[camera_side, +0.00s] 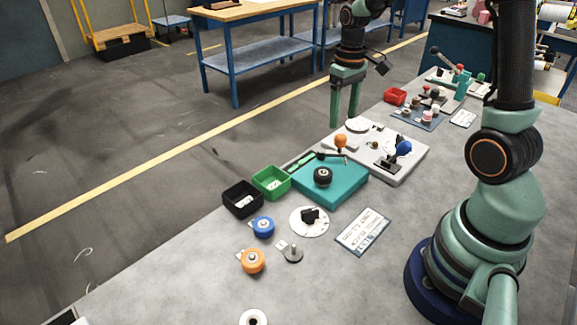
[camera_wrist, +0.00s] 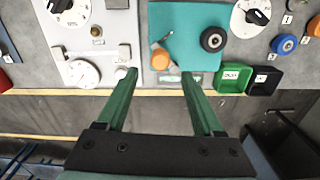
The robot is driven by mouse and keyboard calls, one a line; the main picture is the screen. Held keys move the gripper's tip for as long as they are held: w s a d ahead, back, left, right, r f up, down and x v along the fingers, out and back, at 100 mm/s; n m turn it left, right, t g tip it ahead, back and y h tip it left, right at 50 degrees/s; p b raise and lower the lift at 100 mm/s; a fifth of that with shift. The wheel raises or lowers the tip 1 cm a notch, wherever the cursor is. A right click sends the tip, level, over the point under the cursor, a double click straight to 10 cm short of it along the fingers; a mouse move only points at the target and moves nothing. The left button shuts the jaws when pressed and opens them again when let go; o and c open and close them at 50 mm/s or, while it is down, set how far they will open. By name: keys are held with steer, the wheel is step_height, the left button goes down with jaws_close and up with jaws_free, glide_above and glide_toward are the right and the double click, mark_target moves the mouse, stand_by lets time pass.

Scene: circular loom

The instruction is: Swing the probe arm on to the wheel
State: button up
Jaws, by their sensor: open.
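A teal block (camera_side: 340,188) on the bench carries a black wheel (camera_side: 322,177) and a probe arm (camera_side: 326,155) with an orange knob (camera_side: 341,141). In the wrist view, the black wheel (camera_wrist: 212,39) lies right of the orange knob (camera_wrist: 160,58), and the two are clearly apart. In the wrist view, the knob shows between the fingers of my gripper (camera_wrist: 158,76).
A pale board (camera_side: 400,170) with a blue-knobbed lever (camera_side: 402,148) and a white dial (camera_wrist: 84,74) adjoins the teal block. A green tray (camera_side: 271,183) and a black tray (camera_side: 242,199) sit at its left. Blue and orange discs and a dial plate (camera_side: 309,221) lie nearer the camera.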

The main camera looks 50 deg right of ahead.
mark_target(340, 135)
steer(key=shift+f, duration=2.55)
jaws_close()
steer(key=shift+r, duration=0.1)
